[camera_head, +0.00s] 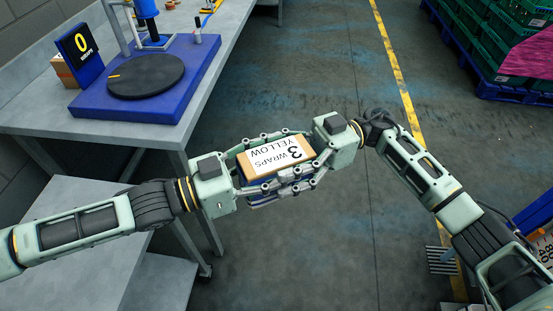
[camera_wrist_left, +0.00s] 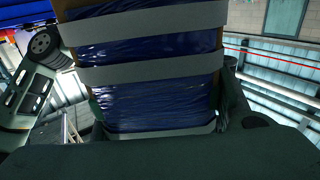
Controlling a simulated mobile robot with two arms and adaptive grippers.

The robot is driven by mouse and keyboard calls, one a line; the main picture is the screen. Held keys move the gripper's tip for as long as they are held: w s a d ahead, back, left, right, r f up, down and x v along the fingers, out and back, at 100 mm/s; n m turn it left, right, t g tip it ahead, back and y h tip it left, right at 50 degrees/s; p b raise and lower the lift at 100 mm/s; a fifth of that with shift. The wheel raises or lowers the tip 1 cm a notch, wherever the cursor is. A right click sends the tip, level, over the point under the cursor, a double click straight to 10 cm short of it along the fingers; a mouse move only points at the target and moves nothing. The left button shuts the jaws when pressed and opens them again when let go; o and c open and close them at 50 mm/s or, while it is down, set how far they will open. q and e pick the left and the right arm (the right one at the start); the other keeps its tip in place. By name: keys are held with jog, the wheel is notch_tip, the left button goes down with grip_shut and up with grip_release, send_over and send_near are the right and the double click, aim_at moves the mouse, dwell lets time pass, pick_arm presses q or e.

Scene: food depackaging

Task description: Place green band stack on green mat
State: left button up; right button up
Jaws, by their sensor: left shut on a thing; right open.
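A box-shaped stack (camera_head: 275,158) is held in the air between my two grippers in the head view. Its cardboard top has a white label reading "3 WRAPS YELLOW". In the left wrist view the stack (camera_wrist_left: 150,55) shows blue film crossed by several grey-looking bands; no green band can be made out. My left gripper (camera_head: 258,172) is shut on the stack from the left. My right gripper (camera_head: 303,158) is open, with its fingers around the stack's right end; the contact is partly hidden. No green mat is visible.
A grey table (camera_head: 48,118) at upper left carries a blue machine base (camera_head: 115,117) with a black turntable (camera_head: 146,76) and a sign reading "0 WRAPS". Green crates (camera_head: 524,42) stand on a blue pallet at upper right. The floor between is clear.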

pick_arm(q)
jog(key=shift+r, duration=0.1)
pick_arm(e)
jog(key=shift+a, duration=0.1)
jog(key=c, duration=1.4)
pick_arm(q)
jog(key=o, duration=1.6)
pick_arm(e)
jog(key=shift+c, duration=0.9)
pick_arm(q)
jog(key=shift+a, duration=0.1)
